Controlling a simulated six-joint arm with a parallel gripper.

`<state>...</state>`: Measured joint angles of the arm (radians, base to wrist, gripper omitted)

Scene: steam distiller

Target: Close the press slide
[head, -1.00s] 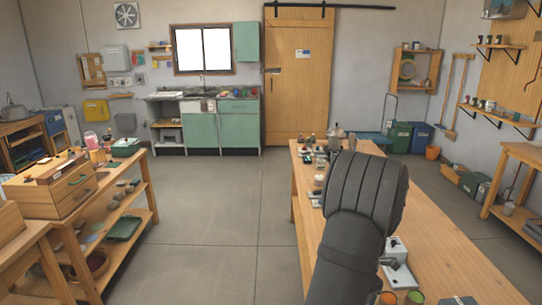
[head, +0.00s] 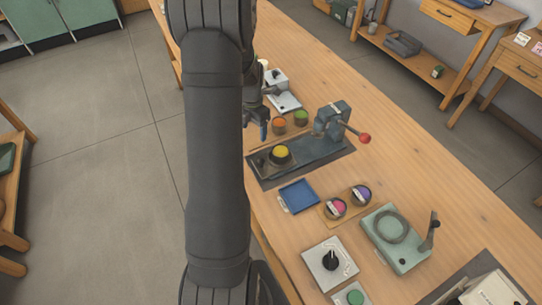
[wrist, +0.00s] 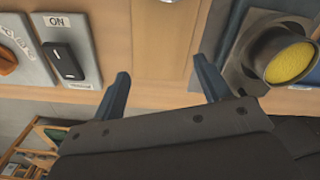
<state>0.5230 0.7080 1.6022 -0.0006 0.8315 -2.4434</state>
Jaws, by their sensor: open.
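The press (head: 331,118) stands on a dark blue-grey base (head: 318,150) on the wooden bench, with a lever ending in a red knob. Its slide carries a dark round cup with yellow contents (head: 281,154) and sits at the left end of the base, apart from the press head. In the wrist view the cup (wrist: 288,62) is at the right edge, beside my right finger. My gripper (wrist: 163,88) is open and empty, its blue fingers spread near the bench's front edge. In the head view my gripper (head: 263,125) is partly hidden by my arm, just behind the slide end.
Orange and green cups (head: 290,122) stand behind the base. A blue tray (head: 299,196), pink and purple pots, a dial box (head: 330,262) and a green device (head: 395,238) stand in front. An ON switch (wrist: 63,62) shows in the wrist view.

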